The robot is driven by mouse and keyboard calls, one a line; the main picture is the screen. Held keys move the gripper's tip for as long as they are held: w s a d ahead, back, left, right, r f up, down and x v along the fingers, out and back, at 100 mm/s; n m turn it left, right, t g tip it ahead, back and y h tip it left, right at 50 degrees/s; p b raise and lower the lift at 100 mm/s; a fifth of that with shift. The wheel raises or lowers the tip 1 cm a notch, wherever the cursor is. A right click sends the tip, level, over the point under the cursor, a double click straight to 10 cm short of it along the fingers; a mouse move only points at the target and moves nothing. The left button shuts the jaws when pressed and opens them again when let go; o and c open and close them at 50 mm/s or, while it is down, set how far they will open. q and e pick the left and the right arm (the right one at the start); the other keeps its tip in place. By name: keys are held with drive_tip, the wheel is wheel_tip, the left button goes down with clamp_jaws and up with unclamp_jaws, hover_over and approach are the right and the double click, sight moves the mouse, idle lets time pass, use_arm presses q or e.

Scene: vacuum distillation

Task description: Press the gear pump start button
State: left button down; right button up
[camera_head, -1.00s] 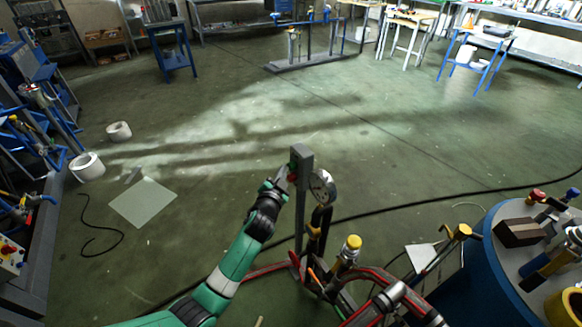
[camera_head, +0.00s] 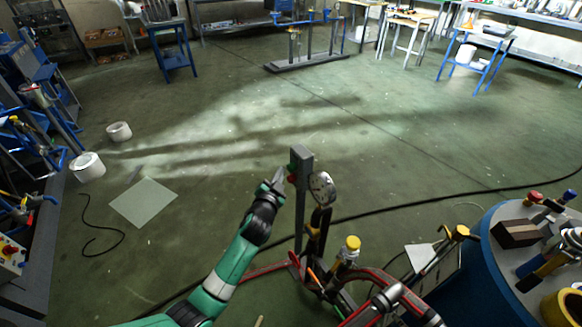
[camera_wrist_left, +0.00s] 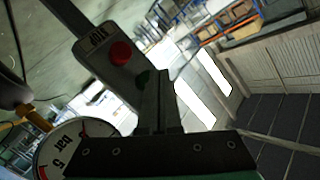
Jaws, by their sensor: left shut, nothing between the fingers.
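A grey control box (camera_head: 302,160) stands on top of a thin upright post in the head view. In the left wrist view the box (camera_wrist_left: 108,58) carries a red button (camera_wrist_left: 120,53) and a green button (camera_wrist_left: 142,77). The green button is partly hidden behind my left gripper's fingers. My left gripper (camera_head: 279,175) is shut and empty, close to the left of the box's button face. Its fingertips also show in the left wrist view (camera_wrist_left: 161,75), lined up near the green button. I cannot tell whether they touch it. My right gripper is not in view.
A pressure gauge (camera_head: 322,187) sits just right of the post, above pipes and a yellow-capped fitting (camera_head: 350,247). A blue drum (camera_head: 500,275) with fittings stands at the right. A dark cable crosses the floor. The floor left of the post is mostly clear.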

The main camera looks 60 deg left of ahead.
use_arm(q)
drive_tip(key=s+p, duration=0.4)
drive_tip(key=s, duration=0.2)
idle(0.8)
